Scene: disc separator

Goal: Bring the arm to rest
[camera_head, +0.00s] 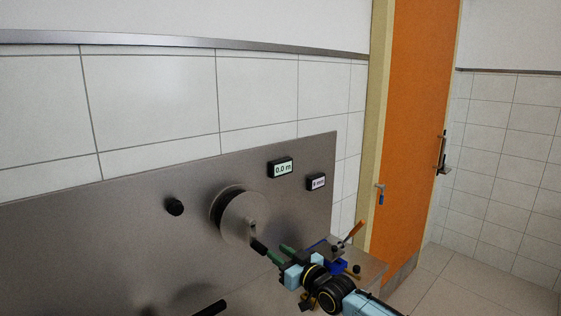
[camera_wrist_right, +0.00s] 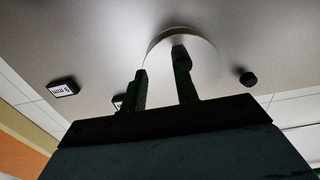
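My right gripper (camera_head: 278,252) reaches in from the lower right, in front of a grey metal panel. Its two green fingers are apart, with nothing seen between them. In the right wrist view the fingers (camera_wrist_right: 164,88) stand apart too, and the round disc (camera_wrist_right: 180,50) lies beyond them. The disc (camera_head: 238,217) is on the panel and has a crank with a black handle (camera_head: 258,246). The handle lies close to the fingertips; whether they touch cannot be told.
A black knob (camera_head: 174,206) sits left of the disc. A display reading 0.0 m (camera_head: 281,168) and a smaller display (camera_head: 316,182) are above right. A blue object (camera_head: 336,264) lies behind my right gripper. An orange door (camera_head: 420,130) stands at right, with open floor beside it.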

